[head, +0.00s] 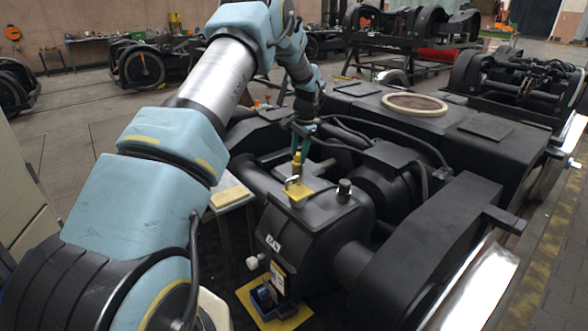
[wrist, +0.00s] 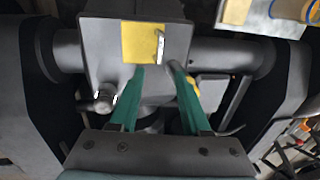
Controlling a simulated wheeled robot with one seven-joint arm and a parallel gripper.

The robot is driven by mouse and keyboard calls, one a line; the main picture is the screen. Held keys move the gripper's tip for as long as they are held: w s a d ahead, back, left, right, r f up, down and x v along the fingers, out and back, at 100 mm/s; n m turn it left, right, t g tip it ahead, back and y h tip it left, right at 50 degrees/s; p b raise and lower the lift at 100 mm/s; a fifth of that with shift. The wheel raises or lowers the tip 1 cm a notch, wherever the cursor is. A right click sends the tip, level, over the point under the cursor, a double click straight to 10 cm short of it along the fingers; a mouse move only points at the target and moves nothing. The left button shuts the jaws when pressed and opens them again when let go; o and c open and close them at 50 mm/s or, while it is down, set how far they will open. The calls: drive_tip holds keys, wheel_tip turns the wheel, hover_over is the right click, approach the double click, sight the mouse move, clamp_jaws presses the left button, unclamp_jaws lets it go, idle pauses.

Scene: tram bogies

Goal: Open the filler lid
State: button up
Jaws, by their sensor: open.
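The filler lid (head: 299,191) is a small yellow plate lying flat on top of a black gear housing (head: 318,218). It also shows in the wrist view (wrist: 138,44). A thin metal handle (wrist: 160,47) stands up near its right edge there. My gripper (head: 297,157) is above the lid, pointing down, with green fingers. In the wrist view my gripper (wrist: 158,67) is open, fingers apart and nothing between them; the handle lies just beyond the tips, roughly between them. I cannot tell the exact height gap.
A dark knobbed cap (head: 344,190) stands on the housing right of the lid; a round metal knob shows in the wrist view (wrist: 105,100). Cables (head: 350,135) and the bogie frame (head: 440,125) surround the spot. A yellow tray with a blue item (head: 262,296) is below.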

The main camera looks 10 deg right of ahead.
sight(295, 177)
drive_tip(key=f, duration=0.2)
drive_tip(key=w+f, duration=0.1)
drive_tip(key=f, duration=0.2)
drive_tip(key=f+p, duration=0.1)
drive_tip(key=f, duration=0.2)
drive_tip(key=shift+w+a+f, duration=0.25)
drive_tip(key=shift+a, duration=0.15)
drive_tip(key=shift+c, duration=0.3)
clamp_jaws()
idle(0.6)
